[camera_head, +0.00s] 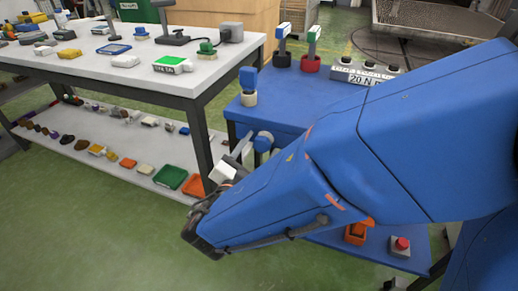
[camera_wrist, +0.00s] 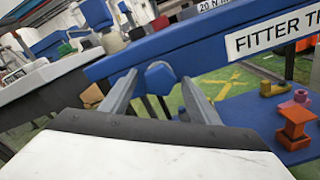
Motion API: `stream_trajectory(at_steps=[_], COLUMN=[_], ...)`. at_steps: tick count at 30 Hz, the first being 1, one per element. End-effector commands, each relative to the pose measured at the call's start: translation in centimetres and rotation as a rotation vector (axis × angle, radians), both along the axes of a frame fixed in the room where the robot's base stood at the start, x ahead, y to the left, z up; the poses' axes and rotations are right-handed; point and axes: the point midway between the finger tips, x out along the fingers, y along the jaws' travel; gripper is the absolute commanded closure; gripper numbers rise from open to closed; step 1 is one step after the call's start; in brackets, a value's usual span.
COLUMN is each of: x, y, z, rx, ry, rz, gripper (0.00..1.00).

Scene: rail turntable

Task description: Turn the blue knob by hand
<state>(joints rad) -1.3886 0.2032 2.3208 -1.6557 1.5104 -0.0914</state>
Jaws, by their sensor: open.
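The blue knob (camera_wrist: 160,78) has a faceted, roughly hexagonal face and sits at the edge of the blue table in the wrist view. It also shows in the head view (camera_head: 263,141), just beyond my gripper. My gripper (camera_wrist: 158,84) is open, with its two grey fingers on either side of the knob in the picture. In the head view the fingers of my gripper (camera_head: 243,150) point up toward the knob, partly hidden by my blue arm. I cannot tell whether either finger touches the knob.
The blue table (camera_head: 275,100) carries a blue-topped post (camera_head: 248,85), two handled tools in black and red bases (camera_head: 311,60), and a "20 N m" block (camera_head: 362,72). A lower shelf holds a red button box (camera_head: 400,246). A white workbench (camera_head: 120,65) stands left.

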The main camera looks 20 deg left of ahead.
Motion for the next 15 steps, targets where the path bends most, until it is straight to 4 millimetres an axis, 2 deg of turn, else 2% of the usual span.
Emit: stream_trajectory(at_steps=[3, 8, 15], x=[-0.01, -0.02, -0.03], y=[0.0, 0.0, -0.01], z=[0.0, 0.0, 0.0], rx=[0.0, 0.0, 0.009], ry=[0.0, 0.0, -0.001], rz=[0.0, 0.0, 0.0], gripper=[0.44, 0.82, 0.82])
